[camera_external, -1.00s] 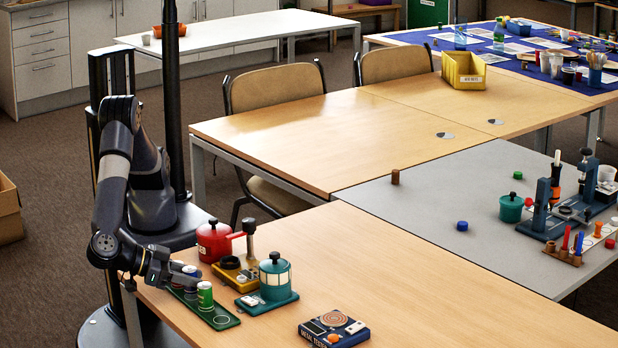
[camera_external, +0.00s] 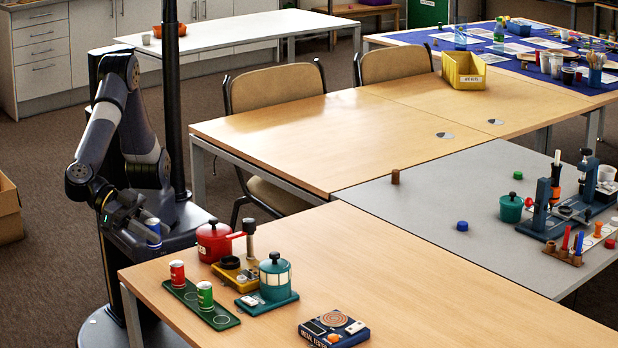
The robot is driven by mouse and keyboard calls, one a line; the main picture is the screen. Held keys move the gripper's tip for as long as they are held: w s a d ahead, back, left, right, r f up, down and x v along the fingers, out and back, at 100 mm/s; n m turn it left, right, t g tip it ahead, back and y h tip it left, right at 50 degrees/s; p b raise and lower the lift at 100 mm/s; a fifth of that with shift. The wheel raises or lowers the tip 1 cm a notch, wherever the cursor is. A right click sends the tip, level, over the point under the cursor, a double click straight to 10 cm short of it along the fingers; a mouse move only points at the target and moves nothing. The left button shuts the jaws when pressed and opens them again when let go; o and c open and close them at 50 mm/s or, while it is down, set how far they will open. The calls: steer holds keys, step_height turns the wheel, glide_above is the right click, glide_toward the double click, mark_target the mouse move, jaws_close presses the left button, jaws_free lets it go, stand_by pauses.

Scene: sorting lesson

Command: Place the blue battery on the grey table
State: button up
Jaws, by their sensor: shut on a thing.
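The blue battery (camera_external: 153,231) is a small blue cylinder with a pale end. My gripper (camera_external: 147,226) is shut on it and holds it up beyond the left edge of the near wooden table, over my own base. The battery looks close to upright; part of it is hidden by the fingers. The grey table (camera_external: 400,215) stands at the right, adjoining the wooden tables. Its left and front parts are mostly bare.
A green tray (camera_external: 228,321) holds a red battery (camera_external: 177,273) and a green battery (camera_external: 205,295). A red pot (camera_external: 212,242), a teal pot (camera_external: 275,280) and a metal tester (camera_external: 334,328) stand nearby. A brown cylinder (camera_external: 395,177) and blue cap (camera_external: 462,226) sit on the grey table.

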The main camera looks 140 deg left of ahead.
steer(key=s+d+r+m+g+h, duration=0.1)
steer(key=s+d+m+h, duration=0.65)
steer(key=s, duration=0.25)
steer(key=s+d+r+m+h, duration=0.1)
steer(key=s+d+m+h, duration=0.65)
steer(key=s, duration=0.35)
steer(key=w+a+n+t+y, duration=0.1)
steer(key=w+a+n+y, duration=0.4)
steer(key=w, duration=0.4)
steer(key=w+a+n+t+y, duration=0.2)
steer(key=w+a+n+y, duration=0.3)
steer(key=w, duration=0.4)
steer(key=w+a+f+n+g+y, duration=0.2)
steer(key=a+f+n+g+y, duration=0.1)
steer(key=a+n+y, duration=0.2)
steer(key=w+a+f+n+g+y, duration=0.1)
steer(key=a+f+n+g+y, duration=0.2)
steer(key=a+n+g+y, duration=0.1)
steer(key=a+n+y, duration=0.1)
steer(key=a+n, duration=0.1)
steer(key=a, duration=0.1)
steer(key=shift+w+a+f+g, duration=0.25)
steer(key=shift+w+a+g, duration=0.05)
steer(key=shift+w, duration=0.05)
steer(key=shift+f, duration=0.1)
